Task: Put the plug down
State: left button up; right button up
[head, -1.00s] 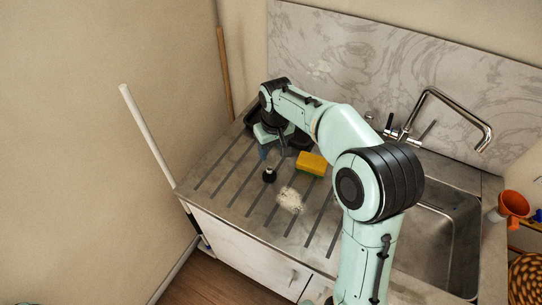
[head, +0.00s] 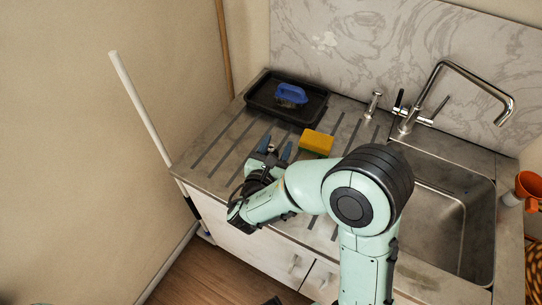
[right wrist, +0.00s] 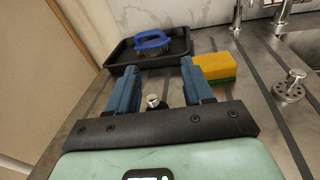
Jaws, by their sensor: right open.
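A round metal plug with small holes and a knob (right wrist: 289,86) sits upright on the draining board at the right of the right wrist view. It does not show in the head view, where my arm may hide it. A small dark piece with a silver top (right wrist: 152,101) stands between the spread blue fingers of my right gripper (right wrist: 163,88); I cannot tell what it is. The right gripper is open over the draining board (head: 215,150), and it also shows in the head view (head: 274,146). My left gripper is out of view.
A black tray (head: 262,108) at the back left holds a blue-handled brush (head: 291,93). A yellow and green sponge (head: 317,141) lies right of my right gripper. The sink (head: 455,225) and tap (head: 408,117) are at the right, with an orange container (head: 528,185) beyond.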

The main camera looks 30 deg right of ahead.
jog(key=a+n+t+y, duration=0.1)
jog(key=a+n+t, duration=0.2)
jog(key=b, duration=0.2)
send_near(270, 149)
jog(key=x, duration=0.3)
jog(key=shift+w+d+r, duration=0.15)
jog(key=shift+r, duration=0.05)
jog(key=shift+w+d+f, duration=0.15)
jog(key=shift+w+d, duration=0.05)
jog(key=shift+d, duration=0.1)
jog(key=shift+w+d, duration=0.8)
jog(key=shift+w, duration=0.1)
jog(key=shift+p+x, duration=0.3)
jog(key=shift+x, duration=2.05)
grip_shut()
